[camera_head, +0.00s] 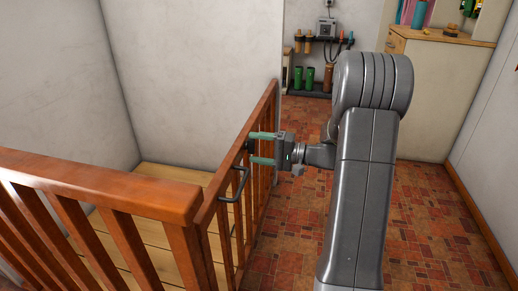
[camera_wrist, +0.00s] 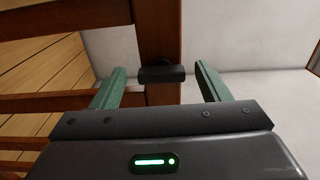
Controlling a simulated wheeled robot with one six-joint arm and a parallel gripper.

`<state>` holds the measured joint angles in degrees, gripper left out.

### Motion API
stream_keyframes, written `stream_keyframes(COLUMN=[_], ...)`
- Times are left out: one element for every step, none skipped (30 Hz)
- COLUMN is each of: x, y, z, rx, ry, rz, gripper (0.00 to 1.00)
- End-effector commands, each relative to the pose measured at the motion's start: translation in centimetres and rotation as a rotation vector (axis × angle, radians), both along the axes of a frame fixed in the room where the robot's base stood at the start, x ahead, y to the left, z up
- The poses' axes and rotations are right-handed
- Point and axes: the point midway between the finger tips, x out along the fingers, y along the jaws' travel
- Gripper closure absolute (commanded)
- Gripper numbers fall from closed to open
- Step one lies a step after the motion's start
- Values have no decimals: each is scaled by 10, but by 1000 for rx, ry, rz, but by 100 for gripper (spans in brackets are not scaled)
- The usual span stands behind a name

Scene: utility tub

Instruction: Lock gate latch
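The wooden gate (camera_head: 228,208) stands at the left of the head view, with reddish-brown rails and upright bars. A dark bar handle (camera_head: 236,186) is on its near side. In the wrist view, a small black block (camera_wrist: 162,74), probably the latch, sits on a wooden post (camera_wrist: 160,35). My gripper (camera_head: 255,148) is at the gate's top part, just above and beyond the handle. Its two green fingers are apart. In the wrist view, the block lies between the open fingertips (camera_wrist: 161,70), with gaps visible on both sides. I cannot tell the latch's position.
A wooden railing (camera_head: 120,185) meets the gate at the near left. Pale wooden boards (camera_head: 165,185) lie behind it. The tiled floor (camera_head: 290,225) is open right of the gate. A cabinet (camera_head: 440,85) and a rack with green and brown items (camera_head: 315,65) stand at the back.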

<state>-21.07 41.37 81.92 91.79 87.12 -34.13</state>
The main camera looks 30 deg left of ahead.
Motion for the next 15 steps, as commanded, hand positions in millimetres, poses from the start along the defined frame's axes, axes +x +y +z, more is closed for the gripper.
stream_keyframes(x=[0,0,0,0,0,1,1,2,3,4,5,7,9,11,14], y=[0,0,0,0,0,0,-1,-2,-5,-8,-12,-18,-23,-29,-38], z=[0,0,0,1,1,1,1,1,2,2,2,3,3,3,4], rx=[0,0,1,1,1,1,1,1,1,1,1,1,1,1,1], ry=[0,0,0,-1,-1,-1,-1,-1,-1,0,0,0,0,0,1], rz=[0,0,-1,-1,-1,-1,-1,-2,-3,-3,-4,-5,-5,-6,-6], gripper=[31,31,31,31,31,31,31,31,31,31,31,31,31,31,31])
